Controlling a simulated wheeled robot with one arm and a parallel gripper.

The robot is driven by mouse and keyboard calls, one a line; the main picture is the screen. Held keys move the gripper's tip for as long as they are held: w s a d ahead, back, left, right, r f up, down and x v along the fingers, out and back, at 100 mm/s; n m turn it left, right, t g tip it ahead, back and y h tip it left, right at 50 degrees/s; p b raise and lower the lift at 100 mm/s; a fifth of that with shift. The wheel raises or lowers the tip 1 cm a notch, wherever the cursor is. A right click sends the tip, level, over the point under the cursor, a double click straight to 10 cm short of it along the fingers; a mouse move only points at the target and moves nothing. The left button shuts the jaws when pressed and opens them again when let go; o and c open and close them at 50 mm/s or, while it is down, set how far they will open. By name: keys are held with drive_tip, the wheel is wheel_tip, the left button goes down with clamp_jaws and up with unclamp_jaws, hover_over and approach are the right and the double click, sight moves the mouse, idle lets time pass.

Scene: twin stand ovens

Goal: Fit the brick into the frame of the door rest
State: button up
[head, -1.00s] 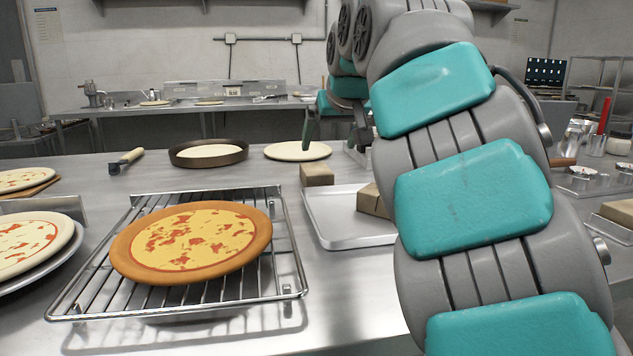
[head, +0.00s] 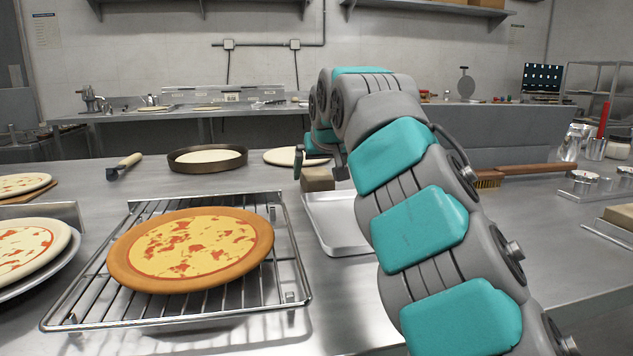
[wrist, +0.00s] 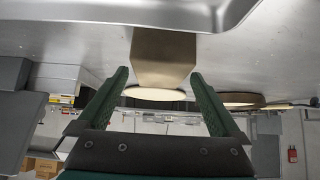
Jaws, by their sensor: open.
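A tan brick (head: 317,180) stands on the steel table at the back left corner of a shallow tray. In the wrist view, which is upside down, the brick (wrist: 163,58) shows between and beyond the two green fingertips. My gripper (head: 318,164) is just above the brick in the head view, its fingers spread and empty. The wrist view also shows my gripper (wrist: 159,76) open. I cannot make out the door rest's frame for certain; a tan block (head: 620,216) lies on a metal piece at the right edge.
The shallow metal tray (head: 335,243) is partly behind my arm. A wire rack (head: 290,262) with a pizza (head: 190,250) fills the front left. A dark pan (head: 208,168) and pale dough (head: 284,157) lie behind. A wooden-handled brush (head: 530,169) lies at right.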

drive_tip(key=shift+w+f, duration=0.3)
drive_tip(key=shift+a, duration=0.1)
clamp_jaws()
idle(0.5)
